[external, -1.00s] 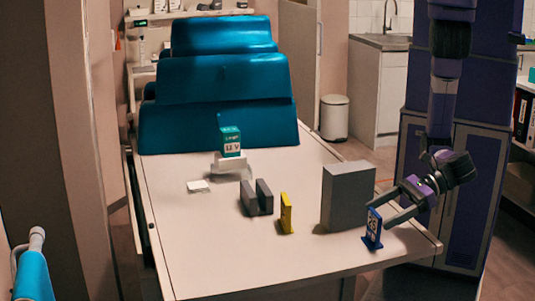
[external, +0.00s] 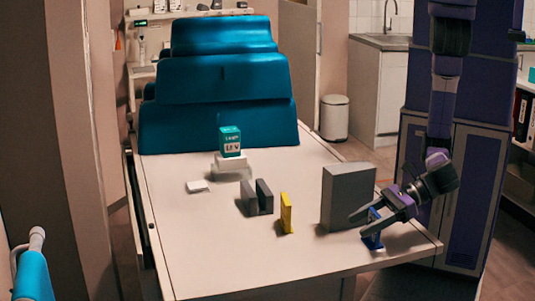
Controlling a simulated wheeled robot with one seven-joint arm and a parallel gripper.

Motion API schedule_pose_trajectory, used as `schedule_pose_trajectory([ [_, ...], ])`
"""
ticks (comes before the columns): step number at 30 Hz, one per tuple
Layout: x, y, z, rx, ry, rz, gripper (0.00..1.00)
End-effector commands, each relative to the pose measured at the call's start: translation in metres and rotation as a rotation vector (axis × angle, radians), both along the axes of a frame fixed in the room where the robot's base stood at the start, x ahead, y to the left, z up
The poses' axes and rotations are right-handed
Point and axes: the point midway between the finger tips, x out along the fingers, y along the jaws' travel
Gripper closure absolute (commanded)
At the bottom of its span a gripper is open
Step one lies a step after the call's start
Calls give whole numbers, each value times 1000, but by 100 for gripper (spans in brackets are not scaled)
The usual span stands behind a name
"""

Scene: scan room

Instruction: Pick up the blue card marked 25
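The blue card (external: 372,241) stands upright on a small blue foot near the right front corner of the table. My gripper (external: 361,224) is at the card from the right, with its fingers pointing left and slightly down. One finger passes in front of the card and hides its middle and its marking; the other passes behind. A bit of blue shows between the fingers. The fingers look apart, with the card between them. I cannot see whether either finger touches it.
A tall grey block (external: 346,196) stands just behind the card, close to my fingers. A yellow card (external: 287,213) and a grey slotted holder (external: 257,198) stand to the left. A teal box (external: 230,142) sits farther back. The table's (external: 225,265) front left is clear.

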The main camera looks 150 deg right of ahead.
Motion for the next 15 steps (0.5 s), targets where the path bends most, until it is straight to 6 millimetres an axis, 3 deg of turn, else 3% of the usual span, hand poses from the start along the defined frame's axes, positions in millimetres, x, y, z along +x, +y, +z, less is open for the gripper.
schedule_pose_trajectory([
  [3,0,0,0,0,0,0,88],
  [15,0,0,10,0,-3,-1,88],
])
